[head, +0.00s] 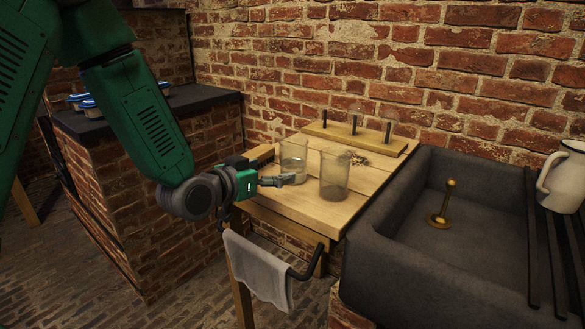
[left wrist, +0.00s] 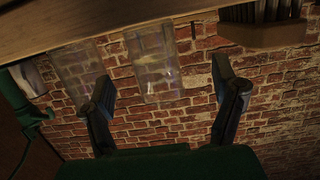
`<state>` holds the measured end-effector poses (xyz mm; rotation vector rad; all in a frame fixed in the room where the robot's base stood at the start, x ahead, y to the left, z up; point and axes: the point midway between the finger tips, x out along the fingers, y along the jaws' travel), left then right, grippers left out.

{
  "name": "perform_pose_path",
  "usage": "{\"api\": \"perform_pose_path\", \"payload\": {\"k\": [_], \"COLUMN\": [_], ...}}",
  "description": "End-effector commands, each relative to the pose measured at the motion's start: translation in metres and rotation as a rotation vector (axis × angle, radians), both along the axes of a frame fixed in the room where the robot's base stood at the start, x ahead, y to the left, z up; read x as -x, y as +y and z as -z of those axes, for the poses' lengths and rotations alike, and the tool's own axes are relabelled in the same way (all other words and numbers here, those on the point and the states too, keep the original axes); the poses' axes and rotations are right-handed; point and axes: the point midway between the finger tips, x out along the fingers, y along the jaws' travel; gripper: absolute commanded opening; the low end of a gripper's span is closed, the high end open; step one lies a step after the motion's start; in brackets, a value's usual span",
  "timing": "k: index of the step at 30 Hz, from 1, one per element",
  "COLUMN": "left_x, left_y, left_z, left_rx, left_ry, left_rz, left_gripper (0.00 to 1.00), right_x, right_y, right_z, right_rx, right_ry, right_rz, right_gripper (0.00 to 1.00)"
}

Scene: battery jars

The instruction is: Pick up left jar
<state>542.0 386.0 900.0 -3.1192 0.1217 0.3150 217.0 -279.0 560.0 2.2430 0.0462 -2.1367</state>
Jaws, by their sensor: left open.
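The left jar (head: 293,163) is clear glass and stands upright on the wooden table, towards its back left. A second glass jar (head: 334,177) stands to its right, nearer the front. My left gripper (head: 282,181) is open and empty, just in front of the left jar at its lower part. In the left wrist view, which is upside down, the left jar (left wrist: 154,62) shows beyond and between the spread fingers of my left gripper (left wrist: 165,92). The other jar (left wrist: 80,72) is beside the finger at picture left. Contact with the jar cannot be told. My right gripper is not seen in the head view.
The wooden table (head: 290,207) has a rack with dark upright rods (head: 345,137) at the back. A brush (head: 262,154) lies left of the left jar. A towel (head: 258,270) hangs on the front rail. A dark sink (head: 400,250) with a white jug (head: 562,178) is at right.

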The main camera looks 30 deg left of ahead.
Motion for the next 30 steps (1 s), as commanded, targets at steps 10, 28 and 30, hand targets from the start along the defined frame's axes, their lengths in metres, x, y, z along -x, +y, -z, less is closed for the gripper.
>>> {"api": "perform_pose_path", "payload": {"k": [10, 28, 30], "left_x": [-0.032, -0.068, -0.068], "left_y": [-0.009, -0.010, -0.011], "left_z": [0.005, 0.012, 0.012], "left_rx": [-0.006, 0.000, -0.002], "left_ry": [-0.002, 0.000, 0.000], "left_rz": [0.002, 0.002, 0.001], "left_gripper": [0.81, 0.56, 0.31], "right_x": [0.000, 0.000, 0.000], "right_y": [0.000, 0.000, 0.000], "right_z": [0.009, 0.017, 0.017], "right_rx": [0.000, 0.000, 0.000], "right_ry": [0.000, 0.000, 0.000], "right_rz": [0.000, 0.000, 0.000], "right_gripper": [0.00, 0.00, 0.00]}}
